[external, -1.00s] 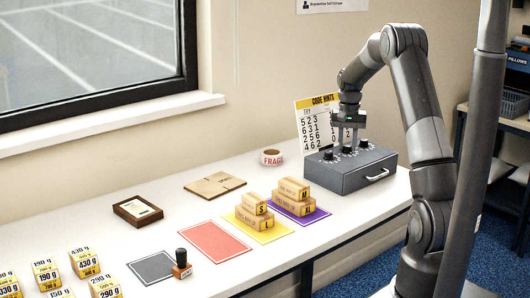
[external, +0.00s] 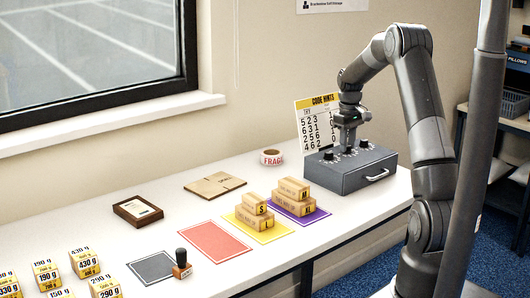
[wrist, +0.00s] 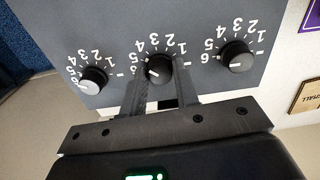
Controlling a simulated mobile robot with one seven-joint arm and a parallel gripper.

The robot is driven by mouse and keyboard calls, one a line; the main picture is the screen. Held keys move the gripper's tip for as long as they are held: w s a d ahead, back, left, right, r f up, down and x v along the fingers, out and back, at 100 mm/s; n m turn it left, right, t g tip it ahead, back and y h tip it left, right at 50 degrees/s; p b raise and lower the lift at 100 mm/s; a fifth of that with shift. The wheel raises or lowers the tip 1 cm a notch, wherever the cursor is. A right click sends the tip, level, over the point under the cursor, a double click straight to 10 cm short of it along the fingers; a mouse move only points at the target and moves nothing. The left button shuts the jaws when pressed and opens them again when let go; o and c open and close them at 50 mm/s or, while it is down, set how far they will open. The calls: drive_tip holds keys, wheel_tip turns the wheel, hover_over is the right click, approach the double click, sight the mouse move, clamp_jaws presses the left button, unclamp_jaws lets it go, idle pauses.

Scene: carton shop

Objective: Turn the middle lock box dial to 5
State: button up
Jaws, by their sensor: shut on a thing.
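The grey lock box (external: 352,178) stands at the right end of the bench, with three black dials on its sloping top. My gripper (external: 348,142) is over the box, pointing down. In the wrist view, my gripper (wrist: 161,88) has one finger on each side of the middle dial (wrist: 158,67) and is shut on it. The middle dial's white mark points toward the lower left, near the 6 end of its scale; the exact number is hard to tell. The left dial (wrist: 93,79) and right dial (wrist: 237,56) stand free on either side of the fingers.
A code hints card (external: 316,124) stands behind the box, partly hidden by my gripper. Small cartons on a purple mat (external: 322,214) and a yellow mat (external: 281,233) lie left of the box. A tape roll (external: 271,157) sits behind them.

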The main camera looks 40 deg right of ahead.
drive_tip(key=shift+w+n, duration=0.1)
drive_tip(key=shift+n, duration=0.9)
drive_tip(key=shift+r, duration=0.1)
drive_tip(key=o, duration=1)
wheel_tip(320, 180, up, 11)
drive_tip(key=shift+f, duration=0.2)
